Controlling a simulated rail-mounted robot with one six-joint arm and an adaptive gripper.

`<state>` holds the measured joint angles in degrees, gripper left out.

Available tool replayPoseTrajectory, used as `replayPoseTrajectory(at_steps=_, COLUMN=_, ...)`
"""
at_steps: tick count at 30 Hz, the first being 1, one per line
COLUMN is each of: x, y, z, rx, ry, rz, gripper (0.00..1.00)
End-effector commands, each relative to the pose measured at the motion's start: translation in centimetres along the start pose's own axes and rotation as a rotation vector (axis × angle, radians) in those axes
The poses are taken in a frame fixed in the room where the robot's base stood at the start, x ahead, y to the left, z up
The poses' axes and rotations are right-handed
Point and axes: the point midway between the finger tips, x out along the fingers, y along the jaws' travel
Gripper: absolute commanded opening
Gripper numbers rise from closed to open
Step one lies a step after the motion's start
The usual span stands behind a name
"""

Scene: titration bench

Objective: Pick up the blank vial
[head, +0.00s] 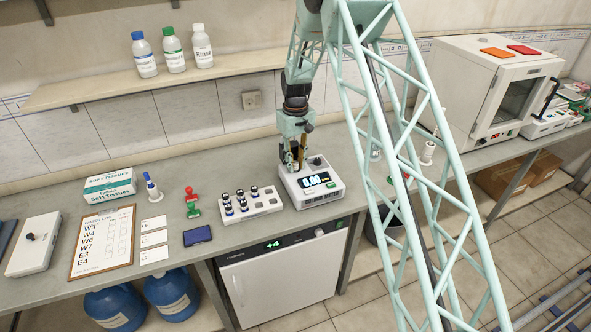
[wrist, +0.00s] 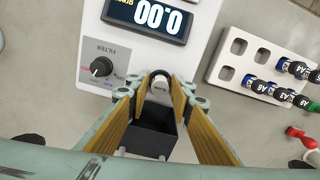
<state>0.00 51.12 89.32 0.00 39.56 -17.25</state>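My gripper (wrist: 160,88) points down over the white meter (wrist: 107,65), whose display reads 0.00. In the head view my gripper (head: 297,157) stands over the left part of the meter (head: 325,188). Its two yellow-padded fingers are apart. A dark box-like part sits between the fingers nearer the camera. Several dark-capped vials (wrist: 255,84) stand in the white rack (wrist: 216,66); none reads clearly as blank.
The rack (head: 260,210) stands left of the meter and has some empty holes. A red-and-green stamp-like item (head: 192,203), a dark phone-like slab (head: 197,235) and a clipboard (head: 103,241) lie further left. Bottles (head: 202,48) stand on the shelf above.

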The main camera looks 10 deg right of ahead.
Motion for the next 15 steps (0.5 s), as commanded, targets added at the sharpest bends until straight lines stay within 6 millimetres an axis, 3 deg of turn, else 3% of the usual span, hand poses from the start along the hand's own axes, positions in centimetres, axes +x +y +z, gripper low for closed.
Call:
replayPoseTrajectory(at_steps=4, x=0.0, y=0.0, z=0.0, rx=0.0, ry=0.0, rz=0.0, gripper=0.07)
replayPoseTrajectory(at_steps=15, x=-0.15, y=0.0, z=-0.01, rx=0.0, ry=0.0, rz=0.0, gripper=0.06)
